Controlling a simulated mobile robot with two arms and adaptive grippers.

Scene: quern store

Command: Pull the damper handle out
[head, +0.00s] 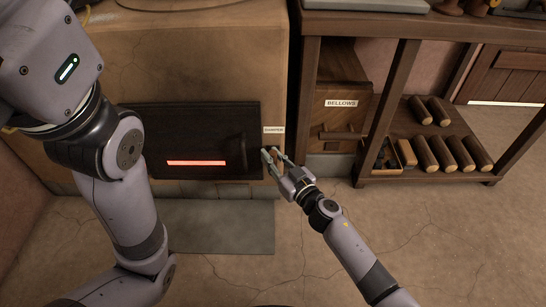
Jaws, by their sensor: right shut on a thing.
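The small white damper label (273,130) is on the right front edge of the clay furnace (190,60). My right gripper (270,154) is just below the label, at the furnace's front right corner. Its fingers are shut on the damper handle, which they mostly hide, so I cannot tell how far out it stands. My left arm crosses the left side of the view, bent upward in front of the furnace. Its gripper is outside the picture.
A dark furnace door (220,125) with a glowing slot is left of the handle. The wooden bellows box (340,100) and a shelf rack (420,100) with several logs stand to the right. A grey mat (225,230) lies below the furnace. The front floor is clear.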

